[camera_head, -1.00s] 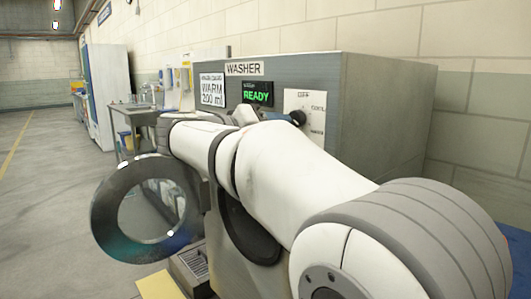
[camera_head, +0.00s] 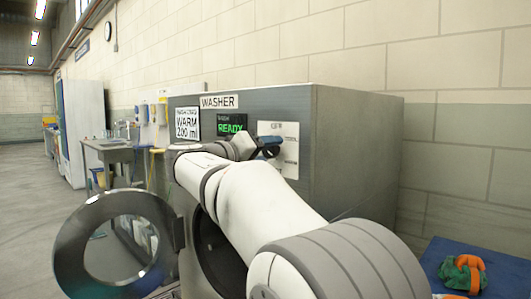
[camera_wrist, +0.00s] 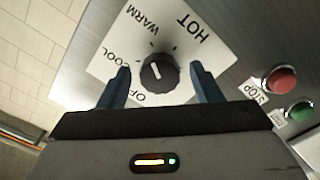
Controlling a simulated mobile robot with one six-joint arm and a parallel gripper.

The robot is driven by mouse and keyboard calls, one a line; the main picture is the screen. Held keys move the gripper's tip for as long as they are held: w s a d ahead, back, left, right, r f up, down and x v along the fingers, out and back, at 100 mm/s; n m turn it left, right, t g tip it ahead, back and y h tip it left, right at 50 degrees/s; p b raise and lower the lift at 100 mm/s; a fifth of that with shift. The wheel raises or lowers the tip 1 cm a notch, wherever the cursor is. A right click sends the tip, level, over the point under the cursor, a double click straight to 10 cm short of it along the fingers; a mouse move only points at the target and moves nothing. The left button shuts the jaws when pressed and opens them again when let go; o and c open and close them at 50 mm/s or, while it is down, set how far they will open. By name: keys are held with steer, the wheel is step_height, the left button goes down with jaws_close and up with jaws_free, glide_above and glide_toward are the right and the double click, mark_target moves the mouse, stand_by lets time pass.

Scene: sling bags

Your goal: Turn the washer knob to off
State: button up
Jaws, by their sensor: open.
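The washer (camera_head: 350,135) is a grey box with a dial plate (camera_head: 291,158) on its front. The black washer knob (camera_wrist: 158,74) sits on the white plate in the wrist view, among the labels OFF, COOL, WARM and HOT. A pale mark shows on the knob; I cannot tell exactly which label it points to. My gripper (camera_wrist: 160,70) is open, with one blue finger on each side of the knob and visible gaps between. In the head view my gripper (camera_head: 269,145) is at the plate and hides the knob.
The round washer door (camera_head: 75,245) stands open at the left. A green READY display (camera_head: 231,124) and a WARM 200 ml sheet (camera_head: 187,123) are beside the plate. Red STOP (camera_wrist: 280,80) and green (camera_wrist: 299,113) buttons are right of the plate. A blue surface (camera_head: 500,260) holds an orange-green bag (camera_head: 464,273).

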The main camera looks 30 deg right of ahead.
steer(key=c, duration=1)
